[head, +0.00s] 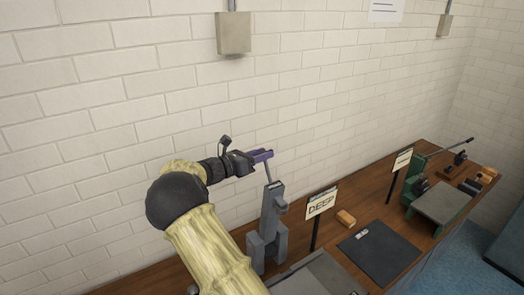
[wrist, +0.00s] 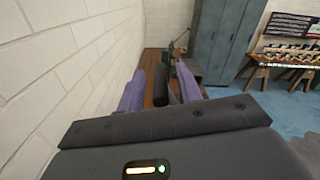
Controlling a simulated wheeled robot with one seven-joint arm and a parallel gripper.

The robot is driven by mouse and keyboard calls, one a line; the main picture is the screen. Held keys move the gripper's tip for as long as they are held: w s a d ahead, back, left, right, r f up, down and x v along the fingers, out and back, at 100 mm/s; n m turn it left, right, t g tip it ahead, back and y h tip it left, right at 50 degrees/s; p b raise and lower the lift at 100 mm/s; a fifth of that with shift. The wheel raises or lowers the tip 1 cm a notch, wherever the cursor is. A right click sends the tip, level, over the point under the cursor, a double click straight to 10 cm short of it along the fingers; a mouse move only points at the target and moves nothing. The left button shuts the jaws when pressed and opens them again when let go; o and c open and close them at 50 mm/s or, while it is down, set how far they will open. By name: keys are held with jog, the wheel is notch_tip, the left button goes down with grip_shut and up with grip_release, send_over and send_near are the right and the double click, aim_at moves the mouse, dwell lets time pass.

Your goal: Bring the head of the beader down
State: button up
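A grey upright machine (head: 270,222), which looks like the beader, stands on the wooden bench left of a sign reading "DEEP". Its thin lever (head: 268,171) rises from the top and leans slightly left, up to my gripper. My gripper (head: 262,156) has purple fingers and is at the lever's upper end. In the wrist view, a dark round handle (wrist: 160,86) lies between the two spread fingers, with narrow gaps seeming to show on both sides. The fingers do not look closed on it. My arm hides part of the machine's base.
The DEEP sign (head: 320,203) stands close right of the machine. A small wooden block (head: 346,218) and a black mat (head: 380,252) lie beyond. A green machine (head: 436,203) with its own lever stands further right. A white brick wall (head: 110,120) runs close behind.

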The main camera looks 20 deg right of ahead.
jog(key=shift+d, duration=0.15)
jog(key=shift+c, duration=0.2)
grip_shut()
jog(key=shift+s+f+b, duration=0.1)
jog(key=shift+b, duration=0.2)
